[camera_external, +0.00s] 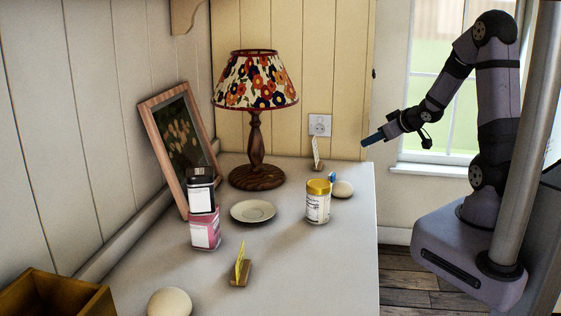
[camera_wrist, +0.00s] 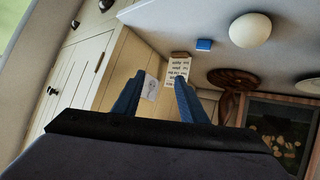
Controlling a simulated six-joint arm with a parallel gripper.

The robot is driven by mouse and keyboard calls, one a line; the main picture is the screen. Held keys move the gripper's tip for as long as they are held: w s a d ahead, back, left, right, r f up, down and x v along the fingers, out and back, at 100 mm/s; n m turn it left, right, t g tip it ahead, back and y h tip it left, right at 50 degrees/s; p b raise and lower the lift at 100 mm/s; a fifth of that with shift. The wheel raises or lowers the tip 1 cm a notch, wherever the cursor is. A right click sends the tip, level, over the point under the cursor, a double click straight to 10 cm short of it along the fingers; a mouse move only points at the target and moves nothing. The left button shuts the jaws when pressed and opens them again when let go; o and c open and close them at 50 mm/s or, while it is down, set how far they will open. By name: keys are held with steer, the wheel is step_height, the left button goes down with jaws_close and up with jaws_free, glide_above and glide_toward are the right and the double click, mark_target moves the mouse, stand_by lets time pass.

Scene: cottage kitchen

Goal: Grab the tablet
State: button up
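A small blue block (camera_external: 332,177), the likeliest tablet in view, lies at the far right of the counter beside a whitish ball. It also shows in the wrist view (camera_wrist: 204,44), near the top, just left of the ball. My gripper (camera_external: 368,141) is in the air near the counter's right edge, above the block and to its right, touching nothing. In the wrist view my gripper (camera_wrist: 158,82) has its two blue fingers apart with nothing held between them.
The whitish ball (camera_external: 343,189) and a card in a wooden stand (camera_external: 317,153) are close to the block. A yellow-lidded jar (camera_external: 318,205) stands nearer the camera. The lamp (camera_external: 257,150), saucer (camera_external: 241,214) and stacked tins (camera_external: 204,226) are further left.

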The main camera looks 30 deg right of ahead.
steer(key=a+r+n+t+y+b, duration=0.1)
steer(key=a+n+t+y+b, duration=0.3)
steer(key=y, duration=0.3)
steer(key=m+p, duration=0.1)
steer(key=p, duration=0.1)
glide_toward(334, 175)
steer(key=shift+w+a+f, duration=0.1)
steer(key=shift+w+f, duration=0.2)
steer(key=shift+w, duration=0.1)
steer(key=shift+x, duration=1.05)
steer(key=shift+w+a+r+p, duration=0.15)
steer(key=shift+w+p, duration=0.05)
steer(key=shift+p, duration=0.3)
steer(key=x, duration=0.1)
steer(key=p+x, duration=0.2)
steer(key=x, duration=0.1)
steer(key=shift+r, duration=0.25)
steer(key=shift+w+a+f, duration=0.1)
steer(key=shift+w+f, duration=0.05)
steer(key=shift+w, duration=0.25)
steer(key=c, duration=0.8)
